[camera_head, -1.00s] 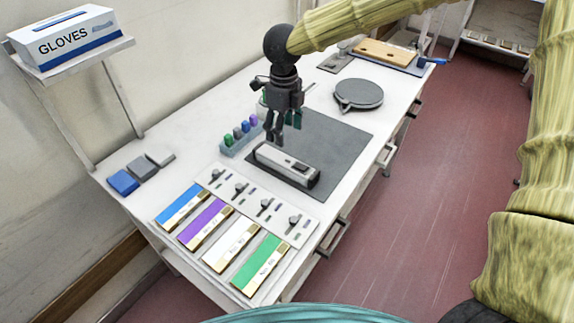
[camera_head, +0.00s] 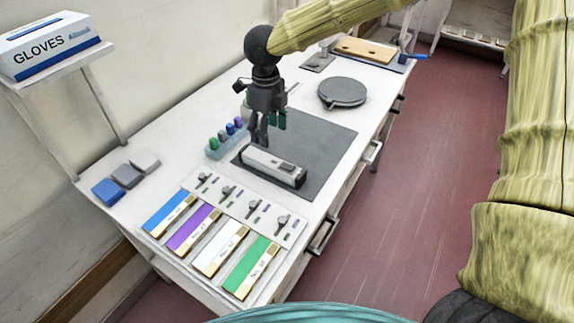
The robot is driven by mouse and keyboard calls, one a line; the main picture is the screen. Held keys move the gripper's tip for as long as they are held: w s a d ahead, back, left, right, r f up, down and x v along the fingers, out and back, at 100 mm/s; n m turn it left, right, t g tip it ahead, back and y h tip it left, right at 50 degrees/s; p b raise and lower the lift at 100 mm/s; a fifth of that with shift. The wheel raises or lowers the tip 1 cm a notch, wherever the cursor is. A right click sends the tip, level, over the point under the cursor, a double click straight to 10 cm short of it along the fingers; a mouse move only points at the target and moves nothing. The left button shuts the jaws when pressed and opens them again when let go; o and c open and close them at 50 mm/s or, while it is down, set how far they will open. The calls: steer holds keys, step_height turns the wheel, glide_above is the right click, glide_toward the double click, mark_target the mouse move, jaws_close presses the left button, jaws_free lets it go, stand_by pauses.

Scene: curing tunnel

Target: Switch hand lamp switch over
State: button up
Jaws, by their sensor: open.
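The hand lamp (camera_head: 262,164) is a long white and grey bar with a dark end, lying on the dark grey mat (camera_head: 325,150). Its switch (camera_head: 287,166) shows as a dark patch on the top face, towards the right end. Which way the switch is set is too small to tell. My gripper (camera_head: 259,146) points down with open, empty fingers, just above or behind the lamp's left part, left of the switch. Whether a fingertip touches the lamp cannot be told.
A rack of coloured vials (camera_head: 212,146) stands left of my gripper. A panel of small levers (camera_head: 240,205) and coloured cards (camera_head: 195,228) lie in front. A round grey plate (camera_head: 342,91) is behind the mat. The mat's right part is clear.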

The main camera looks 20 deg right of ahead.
steer(key=shift+s+d+r, duration=0.15)
steer(key=shift+d+r, duration=0.05)
steer(key=shift+r, duration=0.05)
steer(key=c, duration=0.6)
steer(key=shift+g+h, duration=0.4)
steer(key=shift+g, duration=0.1)
steer(key=s+d+r, duration=0.2)
steer(key=r, duration=0.1)
steer(key=s+d+r, duration=0.1)
steer(key=s, duration=0.1)
steer(key=shift+r, duration=0.4)
jaws_close()
steer(key=shift+s+d+r, duration=0.3)
steer(key=shift+s+r, duration=0.05)
steer(key=shift+s, duration=0.1)
